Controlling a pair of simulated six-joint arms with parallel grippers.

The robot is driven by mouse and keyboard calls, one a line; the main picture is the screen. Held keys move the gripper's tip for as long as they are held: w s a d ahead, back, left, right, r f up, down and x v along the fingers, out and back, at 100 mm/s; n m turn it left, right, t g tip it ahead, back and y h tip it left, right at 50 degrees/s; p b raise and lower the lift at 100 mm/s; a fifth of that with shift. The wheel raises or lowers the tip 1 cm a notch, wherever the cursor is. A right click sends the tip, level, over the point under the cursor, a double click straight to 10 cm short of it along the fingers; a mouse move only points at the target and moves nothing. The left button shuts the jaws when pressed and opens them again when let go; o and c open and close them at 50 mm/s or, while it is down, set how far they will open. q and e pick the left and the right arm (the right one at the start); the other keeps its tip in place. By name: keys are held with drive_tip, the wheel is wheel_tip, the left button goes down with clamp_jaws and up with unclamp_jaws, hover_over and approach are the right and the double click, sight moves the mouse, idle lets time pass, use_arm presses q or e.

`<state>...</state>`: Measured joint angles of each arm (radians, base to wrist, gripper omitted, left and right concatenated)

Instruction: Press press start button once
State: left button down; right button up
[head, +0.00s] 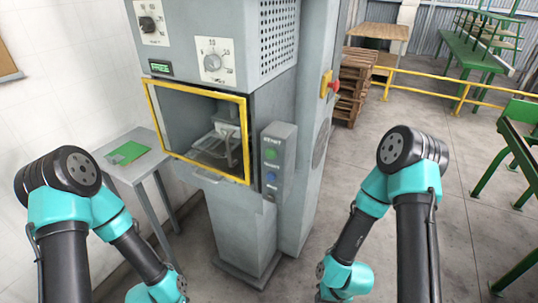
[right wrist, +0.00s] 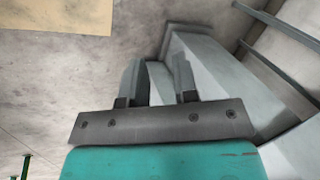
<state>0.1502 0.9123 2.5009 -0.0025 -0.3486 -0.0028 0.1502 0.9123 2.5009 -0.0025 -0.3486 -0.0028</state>
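The press (head: 262,205) is a tall grey machine in the middle of the head view. A grey control box (head: 281,140) is fixed at the right of its opening. The box carries a green button (head: 271,154) and, lower down, a blue button (head: 270,177); the small labels are too blurred to read surely. My right gripper (right wrist: 158,76) shows in the right wrist view, its two fingers apart with nothing between them, with the press base and floor behind. It is well away from the buttons. My left gripper is outside both views; only its arm shows.
A yellow frame (head: 247,140) surrounds the press opening, with a metal fixture inside. A red knob (head: 334,86) sits on the press's right side. A small grey table (head: 113,168) with a green pad stands left.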

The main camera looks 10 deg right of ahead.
clamp_jaws()
idle(1.4)
